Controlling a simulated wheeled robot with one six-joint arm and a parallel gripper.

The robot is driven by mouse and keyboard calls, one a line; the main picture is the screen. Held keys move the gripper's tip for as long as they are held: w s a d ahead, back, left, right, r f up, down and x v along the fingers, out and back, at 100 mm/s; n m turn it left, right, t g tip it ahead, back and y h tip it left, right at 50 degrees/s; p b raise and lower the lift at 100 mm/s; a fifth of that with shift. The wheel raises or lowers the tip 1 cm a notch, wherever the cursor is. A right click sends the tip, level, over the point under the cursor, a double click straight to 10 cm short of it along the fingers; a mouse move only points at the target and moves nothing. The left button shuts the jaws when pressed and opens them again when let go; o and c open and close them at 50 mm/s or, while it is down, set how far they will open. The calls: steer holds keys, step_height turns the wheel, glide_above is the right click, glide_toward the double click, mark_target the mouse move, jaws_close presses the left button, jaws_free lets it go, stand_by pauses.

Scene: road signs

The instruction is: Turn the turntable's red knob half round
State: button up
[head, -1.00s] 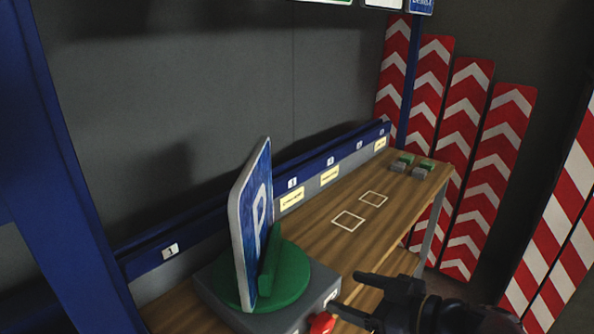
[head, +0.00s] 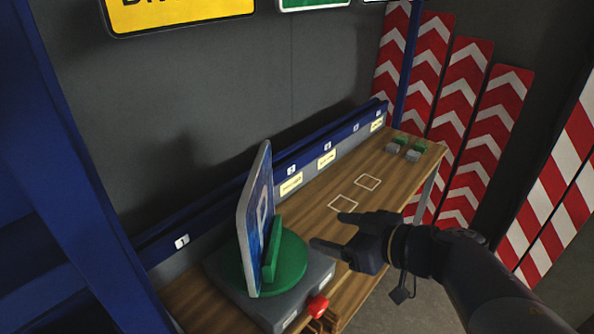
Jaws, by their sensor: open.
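The turntable has a green disc (head: 291,262) on a grey base (head: 311,281) at the near end of the wooden bench. A blue parking sign (head: 256,218) stands upright in a green holder (head: 272,250) on the disc, seen nearly edge-on. The red knob (head: 318,306) sticks out from the front of the base, low in the head view. My gripper (head: 324,232) is open and empty. In the picture its fingers point left, above the knob and to the right of the sign, apart from both.
The wooden bench (head: 319,216) runs away to the right, with two white outlined squares and several small green and grey blocks (head: 405,148) at its far end. A blue rail (head: 229,211) with numbered labels lines the back. Red-and-white chevron boards (head: 455,125) stand behind.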

steer(key=r+b+x, duration=0.1)
steer(key=b+x, duration=0.1)
steer(key=x, duration=0.9)
step_height(320, 180, up, 5)
steer(key=p, duration=0.3)
steer(key=shift+f, duration=0.1)
steer(key=shift+c, duration=0.3)
